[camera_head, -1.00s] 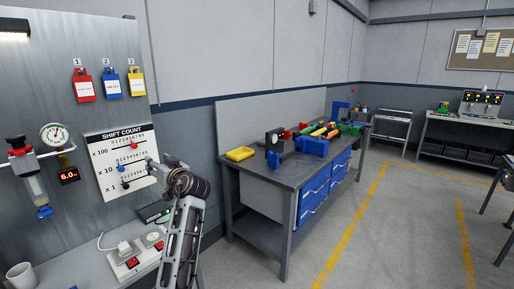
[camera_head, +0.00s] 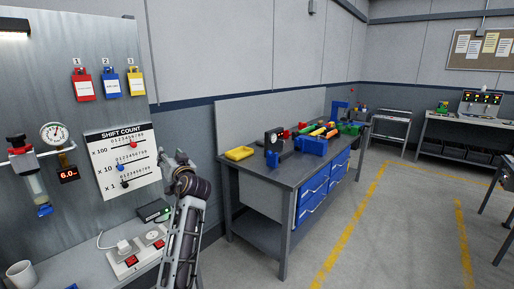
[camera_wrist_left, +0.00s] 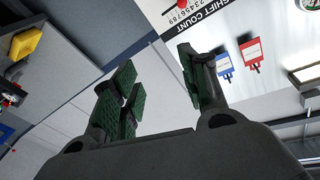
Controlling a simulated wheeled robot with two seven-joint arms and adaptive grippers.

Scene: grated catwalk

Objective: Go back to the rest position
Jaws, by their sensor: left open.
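My left gripper (camera_head: 172,167) is in front of the grey wall panel, just right of the white shift count board (camera_head: 124,160). Part of the board (camera_wrist_left: 190,22) shows behind the fingers there. My right gripper is not in view.
Below the board, a shelf (camera_head: 95,275) holds a white mug (camera_head: 21,274) and a socket box with red switches (camera_head: 137,252).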

